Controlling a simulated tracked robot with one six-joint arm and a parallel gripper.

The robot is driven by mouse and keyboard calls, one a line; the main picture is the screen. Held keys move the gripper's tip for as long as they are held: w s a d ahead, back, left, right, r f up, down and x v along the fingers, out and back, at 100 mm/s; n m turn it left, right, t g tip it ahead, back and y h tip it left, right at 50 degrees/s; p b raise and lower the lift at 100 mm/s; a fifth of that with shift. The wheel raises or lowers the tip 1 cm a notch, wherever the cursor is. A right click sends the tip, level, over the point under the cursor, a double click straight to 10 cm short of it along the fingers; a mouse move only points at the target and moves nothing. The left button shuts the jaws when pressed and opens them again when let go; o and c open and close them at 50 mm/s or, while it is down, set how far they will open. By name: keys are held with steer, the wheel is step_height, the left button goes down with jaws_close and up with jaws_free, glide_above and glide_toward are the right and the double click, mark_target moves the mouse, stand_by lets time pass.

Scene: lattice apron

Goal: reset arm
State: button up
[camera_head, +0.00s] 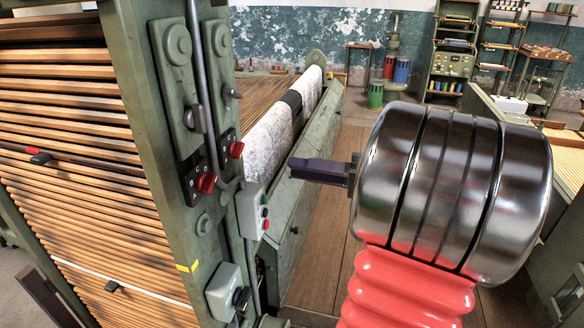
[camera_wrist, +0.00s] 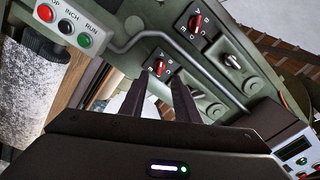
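My gripper (camera_head: 293,166) is at the end of my arm and points left toward the green machine post (camera_head: 150,120). In the wrist view, the two dark fingers (camera_wrist: 160,82) stand apart with nothing between them. The lower red rotary knob (camera_head: 205,183) and the upper red rotary knob (camera_head: 236,149) sit on dark lettered plates on the post. In the wrist view, one red knob (camera_wrist: 159,67) shows between the fingertips and the other (camera_wrist: 195,23) lies above right. The fingers look clear of both, though the exact gap is hard to judge.
A switch box (camera_head: 229,292) sits lower. Wooden slats (camera_head: 70,140) fill the left. The plank floor (camera_head: 315,255) is clear.

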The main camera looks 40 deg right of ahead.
stand_by(0.7)
steer(key=a+f+n+g, duration=0.1)
steer(key=a+f+g, duration=0.35)
steer(key=a, duration=0.65)
steer(key=a+f+n+g, duration=0.1)
steer(key=a+f+g, duration=0.4)
steer(key=a, duration=0.6)
steer(key=s+a+n+h, duration=0.3)
steer(key=s+a+h, duration=0.3)
steer(key=h, duration=0.3)
steer(key=shift+f+n, duration=0.35)
steer(key=shift+n, duration=0.05)
steer(key=shift+o, duration=0.3)
steer(key=shift+s+g, duration=0.15)
steer(key=shift+g, duration=0.1)
stand_by(1.6)
